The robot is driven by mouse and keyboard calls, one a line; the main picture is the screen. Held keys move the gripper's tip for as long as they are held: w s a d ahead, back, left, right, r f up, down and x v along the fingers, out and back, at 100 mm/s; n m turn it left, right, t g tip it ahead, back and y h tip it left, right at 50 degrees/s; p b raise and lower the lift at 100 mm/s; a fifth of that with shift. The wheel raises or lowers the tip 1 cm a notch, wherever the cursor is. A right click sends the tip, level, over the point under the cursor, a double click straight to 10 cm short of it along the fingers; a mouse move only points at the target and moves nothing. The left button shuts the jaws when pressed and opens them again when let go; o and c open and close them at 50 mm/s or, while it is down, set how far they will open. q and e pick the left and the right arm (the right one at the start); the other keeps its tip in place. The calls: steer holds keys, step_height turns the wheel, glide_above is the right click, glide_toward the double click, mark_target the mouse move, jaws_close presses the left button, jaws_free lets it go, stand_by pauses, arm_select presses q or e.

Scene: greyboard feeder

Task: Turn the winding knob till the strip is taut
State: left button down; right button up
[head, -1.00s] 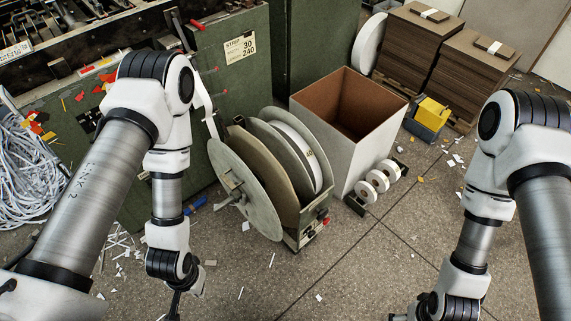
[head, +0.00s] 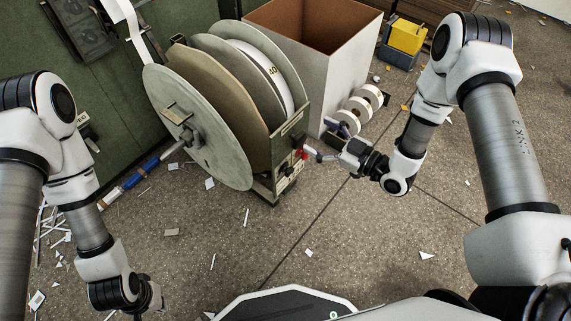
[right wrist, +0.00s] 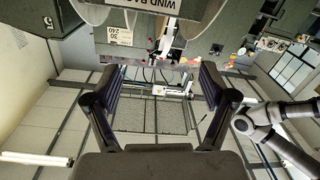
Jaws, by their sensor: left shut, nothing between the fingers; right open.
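The reel stand holds large grey-green discs (head: 198,147) and a wound white roll (head: 262,68). The pale strip (head: 136,27) comes down from the top edge with a bend and goes behind the front disc; its tautness is unclear. A small red knob (head: 301,154) is on the stand's right end. My right gripper (head: 327,143) is open and empty, just right of the knob, apart from it. Its spread fingers also show in the right wrist view (right wrist: 157,82), below a "WIND BACK" label (right wrist: 152,4).
An open cardboard-lined box (head: 345,75) stands behind the reel, with small white rolls (head: 358,110) beside it. A green cabinet (head: 100,90) stands left. Floor in front is clear except for paper scraps.

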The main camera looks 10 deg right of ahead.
steer(key=b, duration=0.7)
glide_toward(302, 141)
steer(key=x, duration=0.3)
steer(key=shift+t, duration=0.4)
steer(key=b+x, duration=0.1)
steer(key=x, duration=0.2)
steer(key=b+x, duration=0.2)
steer(key=x, duration=0.2)
steer(key=shift+w+a+f, duration=0.2)
steer(key=shift+a+f, duration=0.05)
steer(key=shift+a, duration=0.05)
steer(key=c, duration=1.2)
steer(key=shift+r+m, duration=0.2)
steer(key=shift+m, duration=0.1)
steer(key=m+p, duration=0.2)
steer(key=shift+d+r+p, duration=0.1)
steer(key=shift+r+p, duration=0.05)
steer(key=shift+p, duration=0.2)
steer(key=shift+m, duration=0.4)
arm_select(q)
step_height(302, 141, down, 11)
steer(key=shift+s, duration=0.15)
arm_select(e)
steer(key=shift+f, duration=0.3)
